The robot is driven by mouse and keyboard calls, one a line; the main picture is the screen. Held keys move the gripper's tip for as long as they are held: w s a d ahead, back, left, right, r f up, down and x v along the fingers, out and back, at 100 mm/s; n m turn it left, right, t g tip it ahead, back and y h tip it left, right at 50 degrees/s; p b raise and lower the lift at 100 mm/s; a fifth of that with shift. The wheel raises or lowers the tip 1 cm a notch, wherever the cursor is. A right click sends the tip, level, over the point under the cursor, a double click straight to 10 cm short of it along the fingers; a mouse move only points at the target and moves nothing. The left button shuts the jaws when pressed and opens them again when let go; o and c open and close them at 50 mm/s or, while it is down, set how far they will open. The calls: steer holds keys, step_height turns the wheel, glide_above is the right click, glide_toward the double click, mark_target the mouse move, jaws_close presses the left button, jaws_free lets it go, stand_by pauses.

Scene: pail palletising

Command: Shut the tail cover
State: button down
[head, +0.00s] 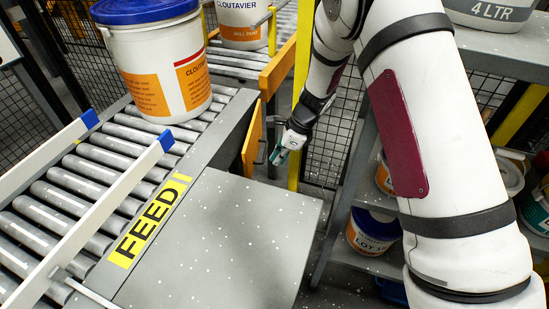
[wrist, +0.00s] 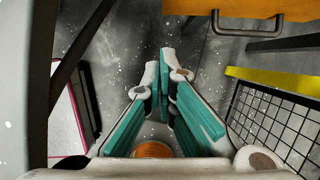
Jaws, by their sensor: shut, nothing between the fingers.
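An orange panel (head: 251,135), which looks like the tail cover, stands on edge at the end of the feed conveyor's grey frame in the head view. How far it stands open I cannot tell. In the wrist view an orange panel (wrist: 262,8) with a dark bar handle (wrist: 285,42) crosses the top right, beyond my fingers. My gripper (head: 281,156) points down just right of the lower orange panel, apparently apart from it. Its teal-padded fingers (wrist: 165,75) are shut with nothing between them.
A second orange panel (head: 278,70) stands by the rear conveyor. A white pail with blue lid (head: 158,65) stands on the feed rollers (head: 65,205). A grey flat top (head: 215,250) lies in front. A yellow post (head: 301,90) and mesh fence (head: 335,140) are close to my gripper.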

steer(key=a+f, duration=0.6)
steer(key=f, duration=0.1)
steer(key=shift+w+a, duration=0.35)
steer(key=shift+w, duration=0.1)
steer(key=shift+a, duration=0.15)
